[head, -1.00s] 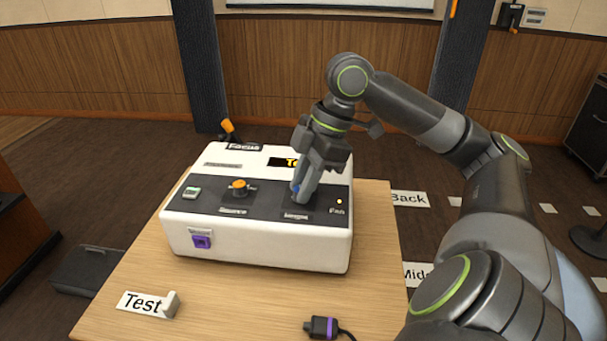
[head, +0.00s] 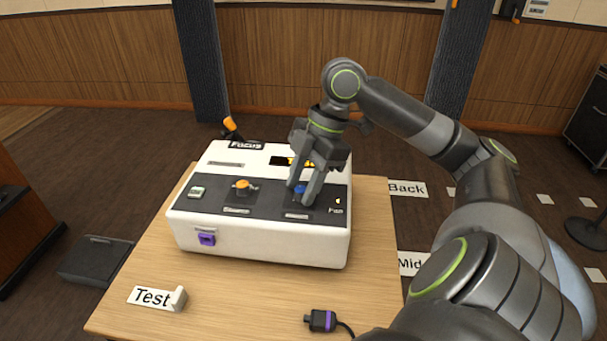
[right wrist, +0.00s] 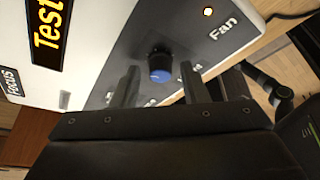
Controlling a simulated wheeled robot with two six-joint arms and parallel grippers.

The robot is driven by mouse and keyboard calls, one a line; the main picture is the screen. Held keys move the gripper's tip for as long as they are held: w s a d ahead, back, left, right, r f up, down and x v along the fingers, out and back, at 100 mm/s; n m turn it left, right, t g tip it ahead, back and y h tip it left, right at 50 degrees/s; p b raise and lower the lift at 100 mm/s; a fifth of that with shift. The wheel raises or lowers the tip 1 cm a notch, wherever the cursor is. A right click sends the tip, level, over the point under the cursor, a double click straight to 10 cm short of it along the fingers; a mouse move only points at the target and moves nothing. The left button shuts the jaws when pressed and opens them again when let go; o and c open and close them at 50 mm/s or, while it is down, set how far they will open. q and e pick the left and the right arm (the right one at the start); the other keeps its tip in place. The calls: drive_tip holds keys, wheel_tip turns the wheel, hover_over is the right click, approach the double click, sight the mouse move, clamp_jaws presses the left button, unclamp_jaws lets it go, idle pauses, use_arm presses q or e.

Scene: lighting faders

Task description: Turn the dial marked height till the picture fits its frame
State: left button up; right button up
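The white projector-like box (head: 260,248) stands on the wooden table. A blue-capped dial (head: 300,189) sits on its dark top panel, right of an orange-capped dial (head: 241,185). No label reading "height" is legible; the label by the blue dial is blurred and partly hidden. My right gripper (head: 304,196) points down over the blue dial. In the right wrist view the blue dial (right wrist: 160,67) stands between the two spread fingers (right wrist: 160,80), with a visible gap on each side. My left gripper is out of view. The picture and its frame are not visible.
A purple-banded plug (head: 321,321) with a cable lies at the table's front. A purple socket (head: 207,239) is on the box's front. A "Test" tag (head: 152,297) lies at front left. An orange-tipped lever (head: 231,124) stands behind the box. The table's front middle is clear.

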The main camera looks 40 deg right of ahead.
idle(0.3)
drive_tip(key=p+v, duration=0.2)
drive_tip(key=v, duration=1.5)
drive_tip(key=shift+r, duration=0.2)
